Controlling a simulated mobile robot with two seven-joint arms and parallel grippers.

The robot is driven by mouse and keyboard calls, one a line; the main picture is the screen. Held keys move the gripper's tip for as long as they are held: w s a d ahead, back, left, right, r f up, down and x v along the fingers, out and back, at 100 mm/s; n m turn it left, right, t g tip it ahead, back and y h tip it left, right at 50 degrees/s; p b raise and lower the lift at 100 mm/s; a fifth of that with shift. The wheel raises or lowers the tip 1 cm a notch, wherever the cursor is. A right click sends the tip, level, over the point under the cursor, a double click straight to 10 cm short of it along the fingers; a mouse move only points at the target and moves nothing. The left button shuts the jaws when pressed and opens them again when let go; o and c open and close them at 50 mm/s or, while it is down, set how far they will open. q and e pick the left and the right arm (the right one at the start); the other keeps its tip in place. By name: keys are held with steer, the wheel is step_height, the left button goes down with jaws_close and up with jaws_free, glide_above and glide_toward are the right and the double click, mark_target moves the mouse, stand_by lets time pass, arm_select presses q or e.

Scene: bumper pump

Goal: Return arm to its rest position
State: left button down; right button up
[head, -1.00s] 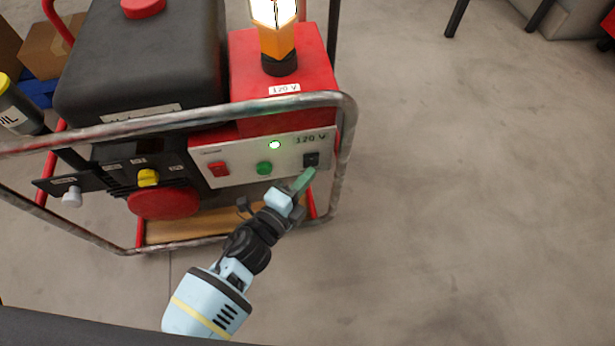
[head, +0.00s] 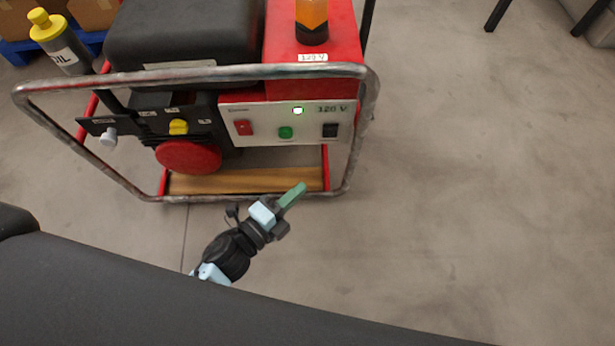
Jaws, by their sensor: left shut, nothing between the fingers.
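My left gripper (head: 292,196) is in the lower middle of the head view. Its green fingers are shut with nothing between them, and they point up and to the right. It is apart from the generator, in front of its lower frame bar. The generator's control panel (head: 262,115) carries a red switch (head: 243,127), a green button (head: 286,132), a lit indicator (head: 297,110) and a black switch or socket (head: 330,130) at the right. My right gripper is not in view.
A metal tube frame (head: 250,72) surrounds the generator. An orange lamp (head: 312,15) stands on its red housing. A yellow-capped oil bottle (head: 62,45) is at the upper left. The concrete floor (head: 470,190) on the right is clear.

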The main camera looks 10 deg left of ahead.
arm_select(q)
steer(key=shift+s+a, duration=0.15)
steer(key=shift+s, duration=0.15)
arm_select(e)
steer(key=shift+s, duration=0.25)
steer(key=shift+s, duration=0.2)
